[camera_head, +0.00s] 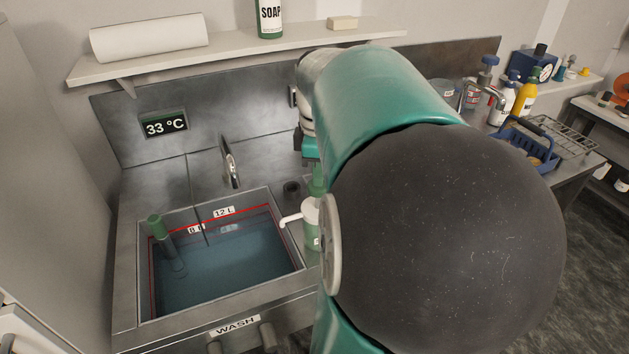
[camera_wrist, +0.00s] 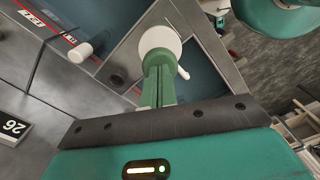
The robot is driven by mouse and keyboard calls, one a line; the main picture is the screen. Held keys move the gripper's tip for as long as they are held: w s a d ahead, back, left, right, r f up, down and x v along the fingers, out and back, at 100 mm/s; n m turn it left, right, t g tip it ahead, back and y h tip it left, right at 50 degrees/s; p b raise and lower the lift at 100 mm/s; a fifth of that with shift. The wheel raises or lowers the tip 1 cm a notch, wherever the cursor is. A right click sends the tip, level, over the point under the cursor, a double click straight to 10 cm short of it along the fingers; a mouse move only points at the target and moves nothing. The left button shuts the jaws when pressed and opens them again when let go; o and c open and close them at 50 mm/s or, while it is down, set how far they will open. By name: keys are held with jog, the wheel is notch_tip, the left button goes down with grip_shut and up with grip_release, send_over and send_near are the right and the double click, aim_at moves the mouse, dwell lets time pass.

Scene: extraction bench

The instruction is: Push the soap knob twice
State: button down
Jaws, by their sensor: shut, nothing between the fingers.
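The white soap dispenser (camera_head: 311,228), with a green label, stands at the right rim of the sink. My gripper (camera_head: 318,188) reaches down from above, directly over the dispenser's top. In the wrist view, my gripper's green fingers (camera_wrist: 158,66) are together and empty, in front of the dispenser's round white top (camera_wrist: 160,38). The fingers hide part of the top, and I cannot tell whether they touch the knob. My arm hides the dispenser's right side in the head view.
The sink (camera_head: 290,252) holds water, with a green-capped tube (camera_head: 157,228) at its left. A metal tap (camera_head: 230,163) stands behind it. A shelf (camera_head: 240,52) above carries a paper roll (camera_head: 148,38) and a SOAP bottle (camera_head: 270,18). A blue basket (camera_head: 528,145) stands far right.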

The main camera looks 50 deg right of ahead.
jog(key=shift+f, duration=1.5)
jog(key=shift+r, duration=2.3)
jog(key=shift+f, duration=2.3)
jog(key=shift+r, duration=2.3)
